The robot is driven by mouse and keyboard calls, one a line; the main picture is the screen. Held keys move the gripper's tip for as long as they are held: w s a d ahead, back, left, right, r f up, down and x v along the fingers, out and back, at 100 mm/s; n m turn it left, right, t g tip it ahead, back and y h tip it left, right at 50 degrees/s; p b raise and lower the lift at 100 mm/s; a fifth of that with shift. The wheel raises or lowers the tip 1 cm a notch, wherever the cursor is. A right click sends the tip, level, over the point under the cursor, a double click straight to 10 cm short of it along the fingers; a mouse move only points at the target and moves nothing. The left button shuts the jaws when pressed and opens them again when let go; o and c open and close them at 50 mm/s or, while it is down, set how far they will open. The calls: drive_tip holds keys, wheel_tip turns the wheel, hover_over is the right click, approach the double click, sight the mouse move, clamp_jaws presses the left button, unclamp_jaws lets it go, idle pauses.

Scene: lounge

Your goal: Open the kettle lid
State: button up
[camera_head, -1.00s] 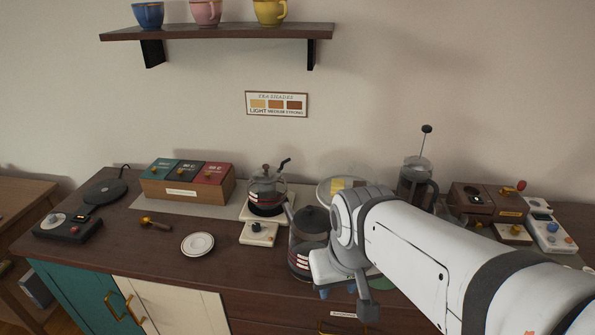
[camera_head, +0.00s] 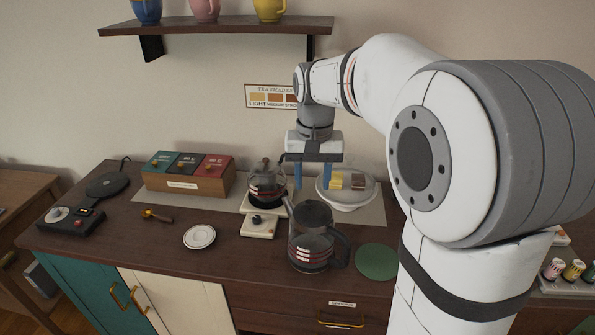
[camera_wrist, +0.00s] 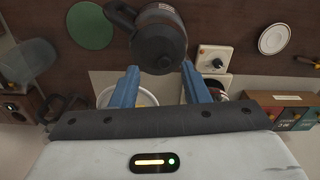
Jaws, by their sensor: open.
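The glass kettle (camera_head: 311,252) stands upright on the counter, with a dark round lid (camera_head: 312,214) closed on top, a spout at its left and a dark handle at its right. My gripper (camera_head: 312,188) is open and empty, its two blue fingers pointing down. In the head view it appears above and behind the kettle, apart from it. In the wrist view, the lid (camera_wrist: 158,44) shows beyond and between the fingertips of my gripper (camera_wrist: 160,72), with the kettle's handle (camera_wrist: 121,15) at upper left. The exact height gap cannot be told.
A smaller glass teapot (camera_head: 267,186) sits on a stand just left of my fingers. A white dish with yellow and brown pieces (camera_head: 345,204) is to their right. A green round mat (camera_head: 377,262) lies right of the kettle, a saucer (camera_head: 199,237) left. A shelf (camera_head: 220,30) hangs above.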

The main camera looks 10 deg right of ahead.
sight(309, 202)
drive_tip(key=shift+w+r, duration=0.1)
drive_tip(key=shift+w, duration=1)
wheel_tip(309, 202, down, 8)
drive_tip(key=shift+r, duration=0.2)
clamp_jaws()
